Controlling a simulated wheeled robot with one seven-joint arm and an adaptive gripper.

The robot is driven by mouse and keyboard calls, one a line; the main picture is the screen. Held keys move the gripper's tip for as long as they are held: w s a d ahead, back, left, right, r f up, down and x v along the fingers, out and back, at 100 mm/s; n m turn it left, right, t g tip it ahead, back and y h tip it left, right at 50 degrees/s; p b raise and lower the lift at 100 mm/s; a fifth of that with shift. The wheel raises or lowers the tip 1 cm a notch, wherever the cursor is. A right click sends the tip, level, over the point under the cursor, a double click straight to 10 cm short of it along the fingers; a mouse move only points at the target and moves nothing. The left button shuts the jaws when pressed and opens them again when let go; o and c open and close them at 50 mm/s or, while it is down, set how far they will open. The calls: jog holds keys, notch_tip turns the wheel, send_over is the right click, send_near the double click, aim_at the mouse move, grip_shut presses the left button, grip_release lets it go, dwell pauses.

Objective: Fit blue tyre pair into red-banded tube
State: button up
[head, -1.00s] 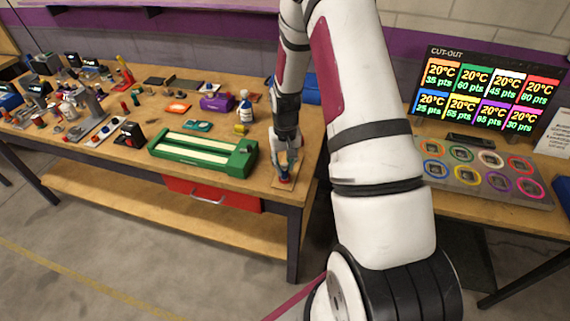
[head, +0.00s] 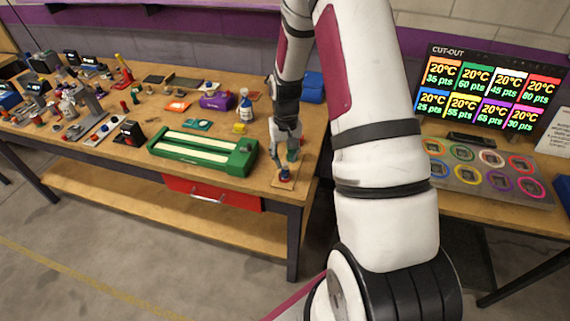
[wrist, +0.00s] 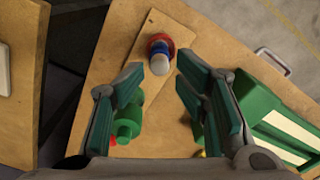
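A small upright piece with a red band at its base, a blue part above and a pale grey top (wrist: 160,55) stands on a narrow wooden board (wrist: 126,75). In the head view its blue and red parts (head: 284,175) show at the bench's front right corner. I cannot tell whether the blue part is a tyre pair seated in a red-banded tube. My gripper (wrist: 158,72) is open, with its green-padded fingers apart and nothing held between them. It points down over the piece, which shows just past the fingertips. The gripper also shows in the head view (head: 287,160).
A green rack with pale strips (head: 203,151) lies left of my gripper. A green stepped part (wrist: 127,121) shows behind the left finger. A white-and-blue bottle (head: 245,106) and a yellow block (head: 240,128) stand farther back. The bench's front edge is close to the board.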

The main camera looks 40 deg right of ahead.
notch_tip(320, 180, up, 9)
notch_tip(320, 180, up, 10)
jog(key=n+t, duration=0.1)
send_over(285, 164)
jog(key=s+a, duration=0.2)
jog(key=a, duration=0.3)
jog(key=s+a+r+n+t, duration=0.1)
jog(key=s+a+r+t, duration=0.1)
jog(key=s+a+r, duration=0.4)
jog(key=s+a+r+n+t, duration=0.2)
jog(key=s+a+r, duration=0.5)
jog(key=s, duration=0.5)
jog(key=shift+s+r+n+t+b, duration=0.3)
jog(key=shift+s+r+b, duration=0.1)
jog(key=shift+r, duration=0.25)
jog(key=shift+w+d, duration=0.1)
jog(key=shift+d, duration=0.05)
